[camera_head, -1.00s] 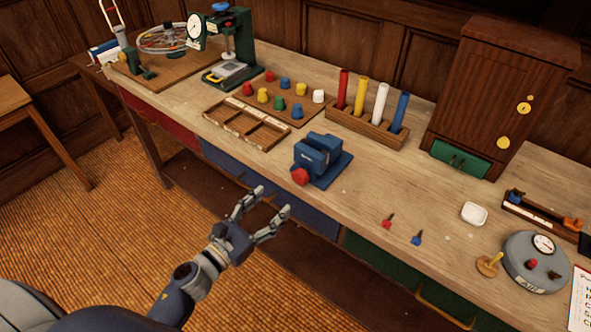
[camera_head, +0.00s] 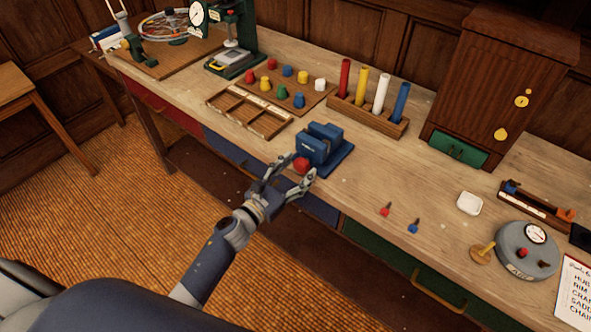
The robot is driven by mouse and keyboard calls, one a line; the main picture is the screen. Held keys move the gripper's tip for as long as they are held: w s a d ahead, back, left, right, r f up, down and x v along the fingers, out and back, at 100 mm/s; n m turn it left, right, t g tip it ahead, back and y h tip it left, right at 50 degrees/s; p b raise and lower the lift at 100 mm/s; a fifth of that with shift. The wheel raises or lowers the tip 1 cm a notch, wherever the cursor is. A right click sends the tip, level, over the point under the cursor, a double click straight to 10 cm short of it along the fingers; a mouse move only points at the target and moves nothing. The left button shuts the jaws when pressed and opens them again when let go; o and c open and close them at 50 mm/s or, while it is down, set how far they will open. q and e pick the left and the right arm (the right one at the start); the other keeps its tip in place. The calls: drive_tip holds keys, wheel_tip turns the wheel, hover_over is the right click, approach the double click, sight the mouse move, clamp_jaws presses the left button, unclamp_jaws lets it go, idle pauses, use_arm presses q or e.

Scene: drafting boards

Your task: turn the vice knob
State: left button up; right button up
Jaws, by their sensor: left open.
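The blue vice (camera_head: 322,147) sits near the front edge of the wooden bench. Its red knob (camera_head: 301,165) faces the front of the bench. My left gripper (camera_head: 291,170) is open, with one finger on each side of the knob as seen from the head. I cannot tell whether the fingers touch it. The knob's lower part is partly hidden by the gripper. My right gripper does not show.
On the bench (camera_head: 375,185), an empty divided tray (camera_head: 249,115) lies left of the vice. A rack (camera_head: 367,117) of coloured tubes stands behind it. Small red (camera_head: 385,210) and blue (camera_head: 413,227) pieces lie to the right. A wooden cabinet (camera_head: 490,80) stands at the back right.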

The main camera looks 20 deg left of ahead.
use_arm(q)
drive_tip(key=c, duration=1.1)
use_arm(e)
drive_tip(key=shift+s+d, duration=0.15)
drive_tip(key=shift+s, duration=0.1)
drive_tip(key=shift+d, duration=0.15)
use_arm(q)
drive_tip(key=shift+n, duration=0.3)
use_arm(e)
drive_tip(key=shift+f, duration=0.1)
